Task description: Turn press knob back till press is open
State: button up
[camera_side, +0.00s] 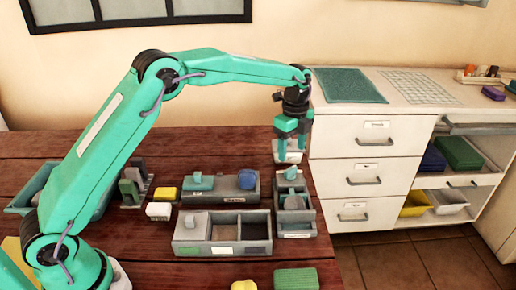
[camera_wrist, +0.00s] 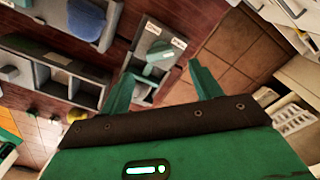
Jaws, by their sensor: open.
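My gripper (camera_side: 293,134) is open and points down near the table's right edge, beside the drawer cabinet. Its two teal fingers are spread and empty in the wrist view (camera_wrist: 163,82). A narrow grey fixture (camera_side: 295,203) with a blue-teal knob (camera_side: 291,173) on top stands below and in front of my gripper. In the wrist view a grey labelled fixture with a teal knob (camera_wrist: 153,56) lies beyond and between the fingertips, apart from them. This looks like the press, but its label is too small to read. Whether the press is open cannot be told.
A long grey fixture (camera_side: 222,201) with a teal knob and a blue knob stands to the left. A compartment tray (camera_side: 190,238) is in front of it. The drawer cabinet (camera_side: 360,143) stands close on the right.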

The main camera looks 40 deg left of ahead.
aim_at(290, 168)
jog(key=shift+f, duration=3.35)
jog(key=c, duration=1)
